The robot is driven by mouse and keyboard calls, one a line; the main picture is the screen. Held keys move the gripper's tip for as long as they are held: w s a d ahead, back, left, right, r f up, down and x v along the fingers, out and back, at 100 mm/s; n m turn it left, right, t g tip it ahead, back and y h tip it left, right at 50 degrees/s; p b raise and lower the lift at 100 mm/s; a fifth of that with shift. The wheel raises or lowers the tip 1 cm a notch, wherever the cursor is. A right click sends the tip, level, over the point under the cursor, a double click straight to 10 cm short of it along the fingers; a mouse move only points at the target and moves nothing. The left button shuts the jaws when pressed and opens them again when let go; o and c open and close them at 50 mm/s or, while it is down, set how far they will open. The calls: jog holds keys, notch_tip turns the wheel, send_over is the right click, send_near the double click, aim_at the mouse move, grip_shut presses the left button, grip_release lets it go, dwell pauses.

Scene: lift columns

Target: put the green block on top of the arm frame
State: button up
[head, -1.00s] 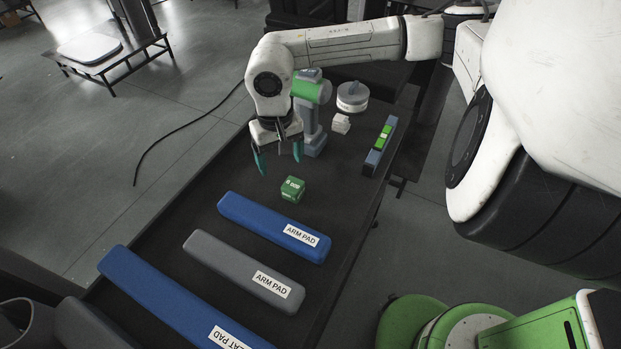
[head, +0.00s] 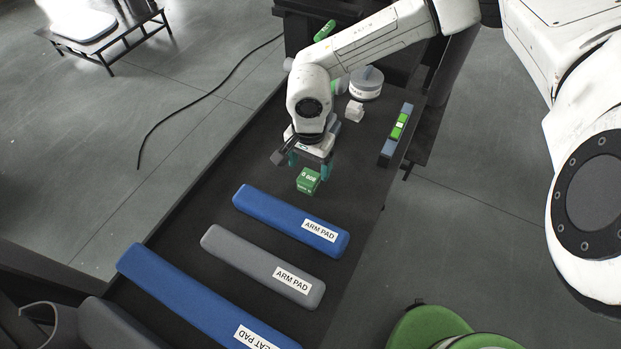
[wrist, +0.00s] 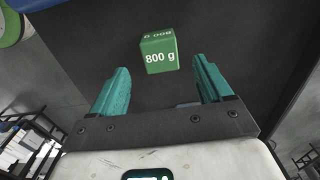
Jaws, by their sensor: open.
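The green block (head: 308,181) stands on the dark bench, just beyond the blue arm pad. In the wrist view the green block (wrist: 159,52) shows an "800 g" label and lies ahead of the fingertips, between their lines. My gripper (head: 309,161) is open, with its teal fingers pointing down, close behind and above the block. In the wrist view my gripper (wrist: 158,75) has its two fingers wide apart with nothing between them. I cannot make out an arm frame for certain in these views.
A blue arm pad (head: 270,212), a grey arm pad (head: 240,252) and a longer blue pad (head: 180,291) lie in front of the block. A level (head: 397,135), a small white stack (head: 354,111) and a round tin (head: 366,84) lie at the back right.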

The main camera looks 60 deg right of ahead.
aim_at(309, 177)
jog(key=shift+a+f+p, duration=0.1)
jog(key=shift+f+p, duration=0.75)
jog(key=shift+f, duration=2.05)
jog(key=shift+r, duration=0.1)
grip_shut()
